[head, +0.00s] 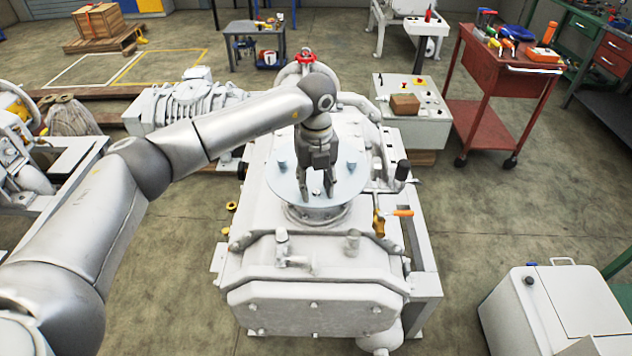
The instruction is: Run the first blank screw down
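The blank (343,179) is a round pale metal plate lying flat on top of the grey vacuum pump (262,218), over a flanged port. One small blue-grey screw head (282,164) shows at the blank's left side and another (351,166) at its right side. My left gripper (317,195) points down over the front middle of the blank, its two fingers apart with a gap between them. Whether the fingertips touch the blank I cannot tell. The gripper and wrist hide the blank's middle and back. My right gripper is out of view.
An orange-handled tool (398,212) lies on the pump's right side, below a dark-knobbed lever (402,171). A control box (415,122) and red tool cart (500,85) are at the back right.

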